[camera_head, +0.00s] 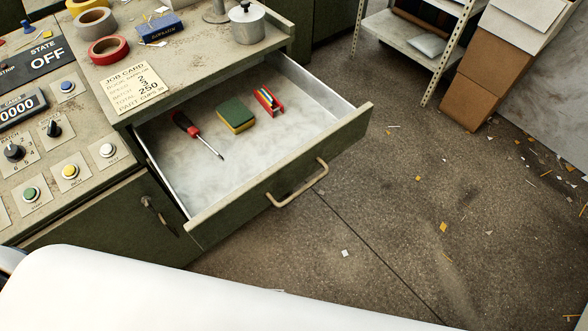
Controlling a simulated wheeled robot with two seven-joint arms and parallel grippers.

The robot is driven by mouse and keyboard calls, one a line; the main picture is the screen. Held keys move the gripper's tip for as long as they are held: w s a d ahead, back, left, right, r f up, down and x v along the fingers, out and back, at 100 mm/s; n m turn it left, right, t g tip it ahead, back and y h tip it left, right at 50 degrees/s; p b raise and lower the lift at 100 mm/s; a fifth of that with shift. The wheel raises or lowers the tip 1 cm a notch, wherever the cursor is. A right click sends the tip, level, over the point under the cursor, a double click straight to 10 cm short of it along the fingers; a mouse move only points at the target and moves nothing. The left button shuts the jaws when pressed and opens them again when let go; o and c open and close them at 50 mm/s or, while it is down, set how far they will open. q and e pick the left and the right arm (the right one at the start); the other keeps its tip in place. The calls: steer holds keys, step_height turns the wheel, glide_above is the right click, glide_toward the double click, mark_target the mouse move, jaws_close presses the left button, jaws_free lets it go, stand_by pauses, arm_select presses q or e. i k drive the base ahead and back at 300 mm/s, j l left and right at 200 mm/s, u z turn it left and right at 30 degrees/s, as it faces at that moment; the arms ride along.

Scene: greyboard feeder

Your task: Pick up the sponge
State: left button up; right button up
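The sponge (236,114) is a small block with a green top and a yellow lower layer. It lies in the open drawer (262,189), toward the back and middle of its pale floor. A screwdriver (198,136) with a red and black handle lies to its left. A small red item with several coloured pieces (268,99) lies close to its right, apart from it. Neither of my grippers shows in the head view. A large white surface, probably part of me, fills the bottom left.
The drawer's front panel has a metal handle (297,184). On the worktop above are tape rolls (108,49), a job card (140,86), a blue block (160,26) and a metal pot (247,22). A control panel (45,130) stands left. Shelving and boxes (488,75) stand back right; floor between is mostly clear.

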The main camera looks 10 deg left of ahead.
mark_target(233, 113)
steer(key=u, duration=2.8)
steer(key=z, duration=1.95)
steer(key=k+j+u, duration=0.15)
steer(key=j+u, duration=0.2)
steer(key=k+j+u, duration=0.1)
steer(key=j+u, duration=0.3)
steer(key=l, duration=0.1)
